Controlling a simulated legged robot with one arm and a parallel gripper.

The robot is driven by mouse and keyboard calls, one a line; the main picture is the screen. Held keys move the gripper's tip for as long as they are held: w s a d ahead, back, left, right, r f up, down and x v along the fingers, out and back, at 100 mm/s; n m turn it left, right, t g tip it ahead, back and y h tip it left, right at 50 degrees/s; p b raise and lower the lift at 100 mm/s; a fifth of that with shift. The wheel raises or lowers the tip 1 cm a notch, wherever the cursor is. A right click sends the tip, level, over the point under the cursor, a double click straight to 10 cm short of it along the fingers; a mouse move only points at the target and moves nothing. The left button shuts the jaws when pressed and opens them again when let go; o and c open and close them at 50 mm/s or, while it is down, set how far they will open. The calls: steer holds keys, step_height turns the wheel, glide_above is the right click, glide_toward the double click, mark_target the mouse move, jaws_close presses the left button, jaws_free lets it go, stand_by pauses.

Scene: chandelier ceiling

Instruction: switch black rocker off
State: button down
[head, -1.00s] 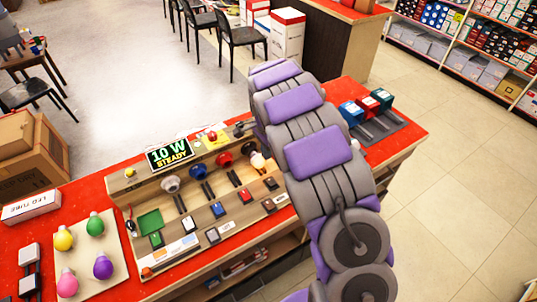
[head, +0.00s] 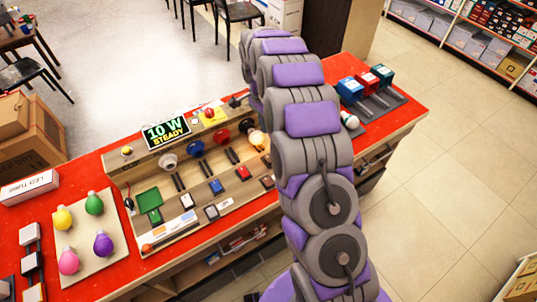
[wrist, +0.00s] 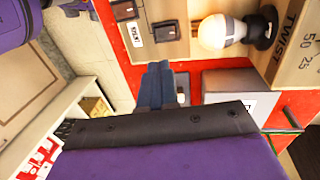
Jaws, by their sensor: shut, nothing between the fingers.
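The black rocker (wrist: 165,31) sits in the wooden panel (wrist: 183,13), below a pale bulb (wrist: 215,32) in a black socket. In the head view the rocker (head: 266,160) shows small at the right end of the switch row, close to my arm. The bulb (head: 257,139) looks warm and bright there. My gripper (wrist: 155,72) is shut and empty, with its dark blue-grey fingertips just below the rocker in the wrist view. I see a gap in the picture, but cannot tell their height apart. In the head view my arm hides the gripper.
A brown switch (wrist: 124,9) is beside the black rocker. Blue (head: 216,187) and red (head: 243,173) rockers share its row. A display (head: 167,132) reads "10 W STEADY".

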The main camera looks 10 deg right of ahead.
steer(key=shift+d, duration=0.25)
steer(key=b, duration=0.3)
glide_toward(270, 160)
steer(key=f, duration=0.4)
steer(key=s+f, duration=0.1)
steer(key=f, duration=0.2)
steer(key=shift+s+d, duration=0.1)
steer(key=shift+d, duration=0.1)
